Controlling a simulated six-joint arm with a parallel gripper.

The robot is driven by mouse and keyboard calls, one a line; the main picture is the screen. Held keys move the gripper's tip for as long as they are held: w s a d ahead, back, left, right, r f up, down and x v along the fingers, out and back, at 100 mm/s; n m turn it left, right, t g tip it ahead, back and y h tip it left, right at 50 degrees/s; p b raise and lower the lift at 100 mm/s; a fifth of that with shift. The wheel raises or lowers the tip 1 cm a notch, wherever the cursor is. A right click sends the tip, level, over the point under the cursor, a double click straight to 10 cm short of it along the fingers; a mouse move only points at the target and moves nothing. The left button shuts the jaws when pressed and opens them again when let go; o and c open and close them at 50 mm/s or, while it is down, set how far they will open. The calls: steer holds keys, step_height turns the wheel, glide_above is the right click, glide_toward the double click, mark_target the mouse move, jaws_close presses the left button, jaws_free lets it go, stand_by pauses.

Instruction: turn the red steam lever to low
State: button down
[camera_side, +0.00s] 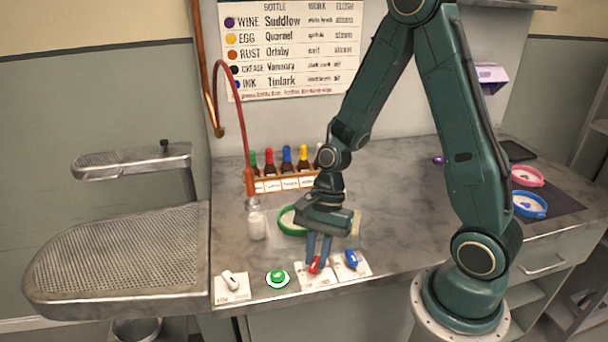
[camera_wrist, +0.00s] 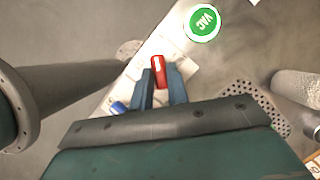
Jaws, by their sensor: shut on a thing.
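The red steam lever (camera_side: 314,265) stands on a white plate (camera_side: 318,281) at the front edge of the counter. In the wrist view the red lever (camera_wrist: 158,71) shows between the two fingertips. My gripper (camera_side: 318,262) points down at the lever and is shut on it; in the wrist view the gripper (camera_wrist: 160,78) has a blue-grey finger on each side of it. The plate's markings are too small or covered to read, so I cannot tell which setting the lever points to.
A blue lever (camera_side: 351,259) sits close on the right. A green VAC button (camera_side: 277,278) and a white lever (camera_side: 231,280) are on the left. A clear bottle (camera_side: 256,220), a green ring (camera_side: 289,221) and a rack of coloured bottles (camera_side: 285,182) stand behind. A perforated metal board (camera_side: 120,258) lies left.

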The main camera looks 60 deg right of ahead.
steer(key=shift+m+t, duration=0.3)
steer(key=shift+m, duration=0.4)
steer(key=c, duration=1.4)
jaws_free()
steer(key=shift+o, duration=0.2)
steer(key=shift+s, duration=0.1)
steer(key=shift+r, duration=0.1)
steer(key=v, duration=1.3)
steer(key=shift+r, duration=0.3)
